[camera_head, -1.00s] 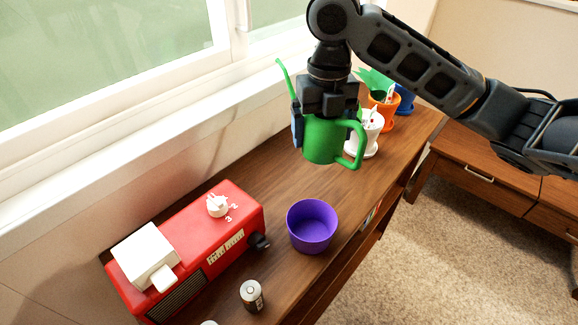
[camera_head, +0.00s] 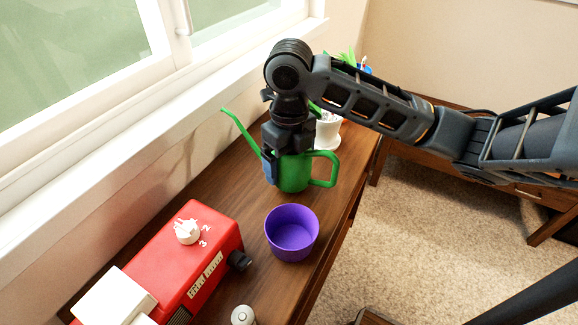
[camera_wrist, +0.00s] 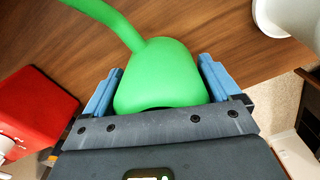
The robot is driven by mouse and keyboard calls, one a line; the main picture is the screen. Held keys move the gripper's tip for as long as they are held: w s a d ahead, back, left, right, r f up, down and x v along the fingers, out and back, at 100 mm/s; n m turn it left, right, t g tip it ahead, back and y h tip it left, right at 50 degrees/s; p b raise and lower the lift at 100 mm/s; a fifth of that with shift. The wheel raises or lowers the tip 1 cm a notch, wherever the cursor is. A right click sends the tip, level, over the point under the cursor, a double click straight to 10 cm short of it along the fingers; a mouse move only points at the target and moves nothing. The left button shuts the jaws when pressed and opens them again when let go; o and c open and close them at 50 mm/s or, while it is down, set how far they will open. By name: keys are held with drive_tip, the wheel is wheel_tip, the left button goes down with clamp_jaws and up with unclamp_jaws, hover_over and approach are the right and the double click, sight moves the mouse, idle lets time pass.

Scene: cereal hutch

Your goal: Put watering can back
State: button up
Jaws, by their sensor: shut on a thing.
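The green watering can (camera_head: 294,174) is upright over the wooden hutch top, with its spout to the left and its handle to the right. My gripper (camera_head: 277,168) is shut on it from above, one blue finger showing at its left side. In the wrist view the green can (camera_wrist: 160,77) fills the space between the two blue fingers of my gripper (camera_wrist: 157,90). I cannot tell whether its base touches the wood.
A purple bowl (camera_head: 291,232) stands in front of the can. A red radio-like box (camera_head: 180,262) with a white knob (camera_head: 188,232) is at front left. A white pot (camera_head: 328,132) stands close behind the can. The window sill (camera_head: 130,163) runs along the left. Bare wood (camera_head: 215,180) lies left of the can.

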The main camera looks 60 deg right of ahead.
drive_tip(key=shift+f, duration=0.85)
drive_tip(key=shift+f, duration=0.2)
drive_tip(key=o, duration=1.1)
drive_tip(key=shift+r, duration=0.1)
wheel_tip(320, 180, up, 12)
drive_tip(key=shift+r+p, duration=0.15)
drive_tip(key=shift+p, duration=0.3)
